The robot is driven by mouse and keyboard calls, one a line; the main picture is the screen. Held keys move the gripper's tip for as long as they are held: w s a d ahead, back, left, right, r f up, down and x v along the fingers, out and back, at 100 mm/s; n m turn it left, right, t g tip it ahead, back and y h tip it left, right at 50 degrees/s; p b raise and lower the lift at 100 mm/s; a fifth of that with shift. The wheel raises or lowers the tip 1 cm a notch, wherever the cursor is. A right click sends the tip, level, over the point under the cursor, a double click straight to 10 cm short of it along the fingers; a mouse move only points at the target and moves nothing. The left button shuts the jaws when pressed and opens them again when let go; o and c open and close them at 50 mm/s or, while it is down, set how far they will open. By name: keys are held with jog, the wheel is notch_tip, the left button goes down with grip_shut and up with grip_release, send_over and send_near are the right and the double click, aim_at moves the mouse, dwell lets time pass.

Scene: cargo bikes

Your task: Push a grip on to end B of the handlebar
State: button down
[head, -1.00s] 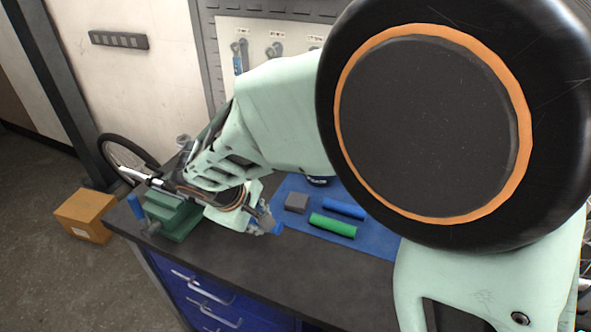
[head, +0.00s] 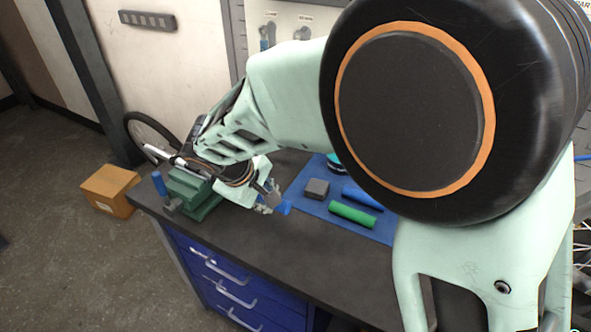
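The handlebar shows only as a silver tube (head: 158,152) above a green vise (head: 205,195); my arm hides most of it, and I see no end letters. A short blue cylinder (head: 158,183) stands at the vise's left; I cannot tell whether it is a grip. A green grip (head: 352,215) and a blue grip (head: 362,197) lie on a blue mat (head: 312,207). My gripper (head: 274,202) is right of the vise, near the mat's left corner. A bright blue patch shows at its fingertips; whether it is held is unclear.
A grey block (head: 316,189) and a partly hidden teal round item (head: 335,164) are on the mat. The dark bench top (head: 290,245) is clear in front, above blue drawers (head: 235,290). A cardboard box (head: 108,190) is on the floor at left.

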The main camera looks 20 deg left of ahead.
jog(key=shift+a, duration=1)
jog(key=shift+w+a, duration=0.1)
jog(key=shift+a, duration=0.05)
jog(key=shift+w+a+p, duration=0.15)
jog(key=shift+a+p, duration=0.3)
jog(key=shift+a, duration=1.85)
jog(key=shift+a, duration=0.25)
jog(key=shift+a+r, duration=0.15)
jog(key=shift+a, duration=0.6)
jog(key=c, duration=1.7)
grip_release()
jog(key=shift+o, duration=0.4)
jog(key=shift+d, duration=0.15)
